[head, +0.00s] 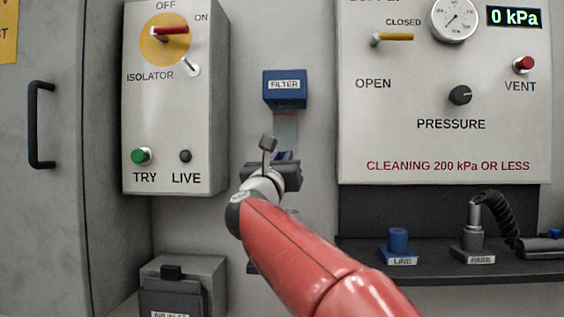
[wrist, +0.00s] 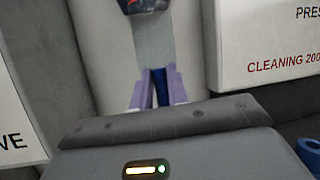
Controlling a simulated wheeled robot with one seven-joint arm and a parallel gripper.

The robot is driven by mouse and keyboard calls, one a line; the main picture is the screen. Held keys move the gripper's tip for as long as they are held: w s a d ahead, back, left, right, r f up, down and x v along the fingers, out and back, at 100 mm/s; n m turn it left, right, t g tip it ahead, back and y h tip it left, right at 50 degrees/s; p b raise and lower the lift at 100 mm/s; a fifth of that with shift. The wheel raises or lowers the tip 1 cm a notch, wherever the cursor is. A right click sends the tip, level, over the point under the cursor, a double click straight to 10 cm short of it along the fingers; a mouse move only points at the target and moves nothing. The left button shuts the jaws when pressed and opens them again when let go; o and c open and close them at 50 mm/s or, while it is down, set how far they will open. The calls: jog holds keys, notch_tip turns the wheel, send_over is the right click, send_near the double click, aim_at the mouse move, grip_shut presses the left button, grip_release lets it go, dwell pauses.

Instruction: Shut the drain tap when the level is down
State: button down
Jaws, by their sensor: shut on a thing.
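The filter (head: 284,88) is a blue block with a white label on the back wall. Its pale grey, see-through bowl (head: 286,128) hangs below, with a thin red line near the top; I cannot make out a liquid level in it. The bowl also shows in the wrist view (wrist: 153,45). My gripper (head: 285,156) is right under the bowl. In the wrist view its purple fingers (wrist: 160,74) are shut on a small blue piece, the drain tap (wrist: 161,90), at the bowl's lower end. The fingers hide most of the tap, so its turn cannot be told.
An isolator box (head: 176,100) stands left of the filter and a supply panel (head: 445,100) right of it, its display (head: 514,17) reading 0 kPa. A dark shelf (head: 350,257) with LINE and PARK fittings is lower right. A grey box (head: 182,285) is lower left.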

jog(key=shift+a+f+n+g+y+b, duration=0.25)
jog(key=shift+a+f+n+g+y, duration=0.35)
jog(key=shift+n+y, duration=2.45)
jog(key=shift+a+f+n+g+y+b, duration=0.25)
jog(key=shift+a+f+n+g+y, duration=0.4)
jog(key=shift+n, duration=4.5)
jog(key=shift+a+f+n+g+y+b, duration=0.3)
jog(key=shift+f+n+g+y, duration=0.3)
jog(key=shift+n+y, duration=2.55)
jog(key=shift+w+f+n+h, duration=0.1)
jog(key=shift+f+n+h, duration=0.05)
jog(key=shift+n+h, duration=0.85)
jog(key=c, duration=1.4)
grip_release()
jog(key=shift+o, duration=0.2)
jog(key=b+v, duration=0.2)
jog(key=v, duration=0.6)
jog(key=shift+b, duration=0.4)
jog(key=shift+w, duration=0.1)
